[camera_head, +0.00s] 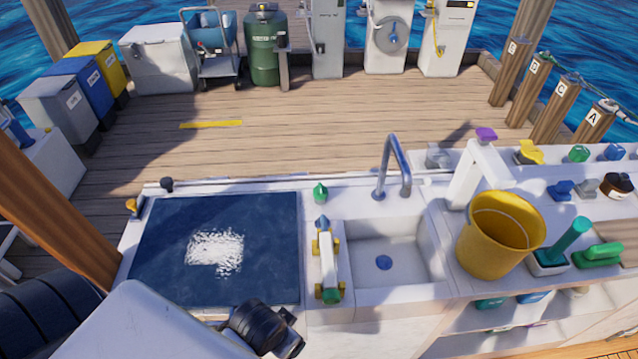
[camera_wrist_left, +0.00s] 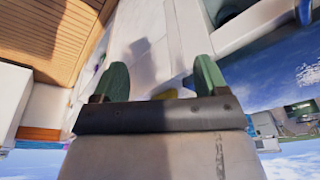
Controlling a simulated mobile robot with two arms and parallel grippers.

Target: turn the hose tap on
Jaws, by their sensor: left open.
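I cannot tell for sure which fitting is the hose tap. A white post (camera_head: 470,178) with a purple handle (camera_head: 486,134) stands behind a yellow bucket (camera_head: 490,245). A curved steel faucet (camera_head: 392,165) stands behind the sink (camera_head: 375,235). My left arm comes in at the lower left of the head view, and I cannot make out its fingers there. In the left wrist view my left gripper (camera_wrist_left: 160,80) has its green fingers apart and empty, over a pale surface. A bit of something yellow shows low between them. My right gripper is not in view.
A dark blue panel (camera_head: 170,255) with a white patch lies left of the sink. A white bar with yellow parts (camera_head: 328,262) sits between them. A green brush (camera_head: 600,254) lies at the right. Hose pedestals (camera_head: 388,60) stand across the open deck.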

